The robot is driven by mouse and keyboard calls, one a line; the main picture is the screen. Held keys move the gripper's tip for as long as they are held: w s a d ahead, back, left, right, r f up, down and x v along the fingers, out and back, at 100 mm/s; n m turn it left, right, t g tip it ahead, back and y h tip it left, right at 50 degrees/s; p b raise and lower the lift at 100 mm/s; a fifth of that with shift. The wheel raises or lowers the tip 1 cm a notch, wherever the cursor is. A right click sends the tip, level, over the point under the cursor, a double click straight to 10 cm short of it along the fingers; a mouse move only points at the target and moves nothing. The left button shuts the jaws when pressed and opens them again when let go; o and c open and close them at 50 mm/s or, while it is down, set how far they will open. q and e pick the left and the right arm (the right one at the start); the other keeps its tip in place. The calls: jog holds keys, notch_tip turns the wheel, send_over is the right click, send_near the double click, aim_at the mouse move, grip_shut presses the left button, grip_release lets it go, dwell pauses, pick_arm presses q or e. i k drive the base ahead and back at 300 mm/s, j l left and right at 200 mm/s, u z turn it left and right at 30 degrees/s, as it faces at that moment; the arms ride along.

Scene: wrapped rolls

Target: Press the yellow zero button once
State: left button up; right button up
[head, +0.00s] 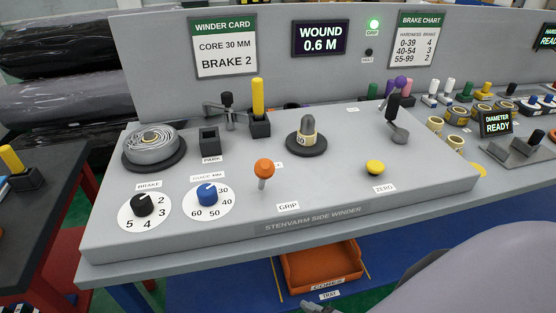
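The yellow zero button (375,167) is a domed cap on a short dark base. It stands on the right part of the sloped grey winder panel (330,190), just above a ZERO label (384,189). Nothing touches or covers the button. A large smooth grey shape, probably my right arm, fills the lower right corner. A small grey piece at the bottom edge may be part of my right gripper (318,306); it is cut off, apart from the panel, and its opening does not show. My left gripper is not in view.
An orange-knobbed GRIP lever (264,169) and a blue dial (208,193) stand left of the button. The display (320,38) reads WOUND 0.6 M. An orange tray (322,268) sits below.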

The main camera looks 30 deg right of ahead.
aim_at(374, 168)
jog(key=l+z, duration=0.15)
jog(key=z, duration=1.45)
jog(key=i+l+u, duration=0.1)
jog(key=l+u, duration=0.15)
jog(key=l, duration=0.85)
jog(key=l+u, duration=0.3)
jog(key=l, duration=0.8)
